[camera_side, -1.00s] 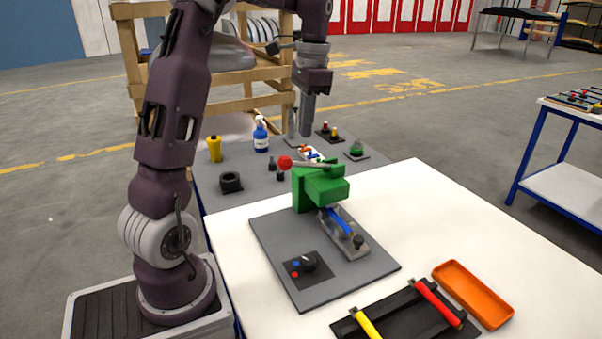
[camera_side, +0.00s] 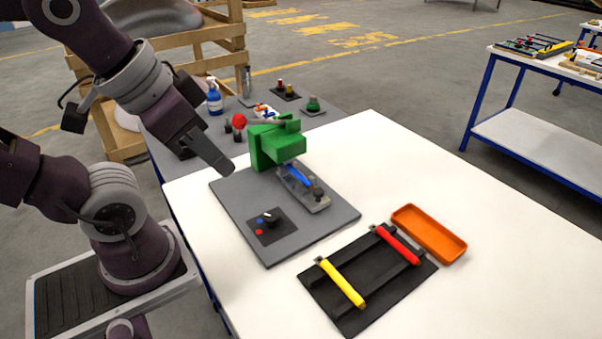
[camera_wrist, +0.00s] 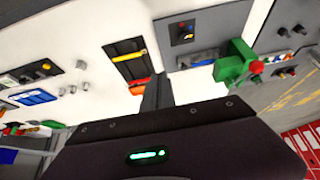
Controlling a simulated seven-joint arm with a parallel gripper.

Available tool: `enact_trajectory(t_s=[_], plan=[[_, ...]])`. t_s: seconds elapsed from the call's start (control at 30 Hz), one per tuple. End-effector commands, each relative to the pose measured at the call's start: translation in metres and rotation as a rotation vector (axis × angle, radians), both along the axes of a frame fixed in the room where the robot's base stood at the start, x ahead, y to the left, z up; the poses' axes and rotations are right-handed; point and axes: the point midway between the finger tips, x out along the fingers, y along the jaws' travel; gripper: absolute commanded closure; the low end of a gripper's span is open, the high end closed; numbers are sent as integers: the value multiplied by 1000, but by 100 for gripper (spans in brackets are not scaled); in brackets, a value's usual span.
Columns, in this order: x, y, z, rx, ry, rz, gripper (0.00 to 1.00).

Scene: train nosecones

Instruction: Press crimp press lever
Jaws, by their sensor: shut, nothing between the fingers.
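The green crimp press (camera_side: 276,146) stands on a grey plate (camera_side: 232,202) on the white table. Its lever (camera_side: 266,123) ends in a red ball knob (camera_side: 239,121), which points left and away from the press body. A blue part (camera_side: 298,177) lies in the grey fixture in front of the press. My gripper (camera_side: 229,168) is shut and empty, in the air left of the press and apart from the lever. In the wrist view the press (camera_wrist: 233,66) and red knob (camera_wrist: 257,67) show at the right, beyond my gripper (camera_wrist: 158,78).
A panel with a black rotary knob (camera_side: 268,219) sits on the plate. A black rack (camera_side: 330,312) with yellow and red handles and an orange tray (camera_side: 428,233) lie at the front right. A blue bottle (camera_side: 214,97) stands behind. The table's right side is clear.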

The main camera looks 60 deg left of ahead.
Motion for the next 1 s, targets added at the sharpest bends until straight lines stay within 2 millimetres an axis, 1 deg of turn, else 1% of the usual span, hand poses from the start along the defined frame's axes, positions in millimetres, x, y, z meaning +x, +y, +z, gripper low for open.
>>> enact_trajectory(t_s=[0.07,0.17,0.2,0.27,0.3,0.37,0.4,0.43,0.47,0.5,0.57,0.6,0.7,0.8,0.83,0.9,1.0], plan=[[7,3,8,-16,17,38,100],[32,17,34,-70,78,177,100],[46,27,47,-101,114,260,100],[69,47,66,-151,173,404,100],[84,62,77,-183,213,502,100],[104,87,90,-225,270,650,100],[117,105,97,-249,304,746,100],[126,119,100,-266,330,820,100],[134,134,103,-282,356,894,100],[143,153,106,-301,390,989,100],[154,181,106,-321,438,1125,100],[159,198,105,-331,467,1210,100],[165,233,99,-345,530,1381,100],[167,254,92,-347,573,1494,100],[167,258,91,-347,582,1517,100],[167,264,88,-346,595,1551,100],[167,267,87,-346,601,1567,100]])
